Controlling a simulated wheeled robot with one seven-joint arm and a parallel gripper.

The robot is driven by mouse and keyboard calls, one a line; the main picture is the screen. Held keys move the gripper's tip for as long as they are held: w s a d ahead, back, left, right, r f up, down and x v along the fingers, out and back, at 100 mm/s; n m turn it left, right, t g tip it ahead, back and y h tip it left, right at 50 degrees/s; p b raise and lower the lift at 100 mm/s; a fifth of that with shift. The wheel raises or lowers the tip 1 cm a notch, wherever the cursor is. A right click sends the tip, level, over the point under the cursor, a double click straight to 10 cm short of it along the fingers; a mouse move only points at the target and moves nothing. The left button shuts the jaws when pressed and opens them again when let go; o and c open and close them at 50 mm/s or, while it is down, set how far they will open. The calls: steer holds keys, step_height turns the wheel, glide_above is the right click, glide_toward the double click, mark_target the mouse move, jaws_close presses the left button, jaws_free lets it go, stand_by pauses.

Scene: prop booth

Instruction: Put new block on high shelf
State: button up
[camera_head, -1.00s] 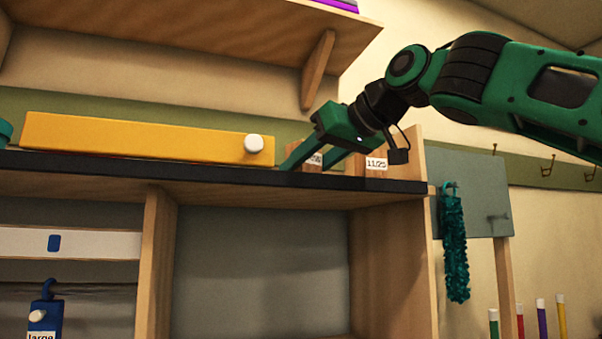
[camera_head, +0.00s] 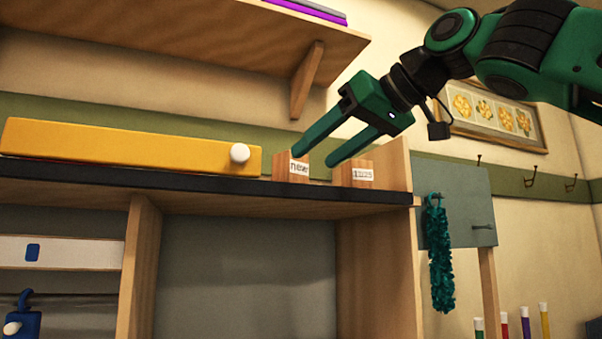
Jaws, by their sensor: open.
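The small wooden block labelled "new" (camera_head: 291,172) stands upright on the black-edged cabinet top (camera_head: 200,178), just right of the yellow box. My gripper (camera_head: 314,157) is open and empty, its two green fingers spread and pointing down to the left. The left fingertip is close to the top of the "new" block in the picture; I cannot tell if it touches. The right fingertip is between the two blocks, near the block labelled "11/25" (camera_head: 361,177). An upper wooden shelf (camera_head: 190,50) on a bracket is above, at the top left.
A long yellow box (camera_head: 120,148) with a white knob lies left of the blocks. An upright wooden panel (camera_head: 397,165) closes the right end. A purple item (camera_head: 308,12) lies on the upper shelf. A teal fuzzy duster (camera_head: 440,255) hangs at the right.

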steer(key=shift+v, duration=1.5)
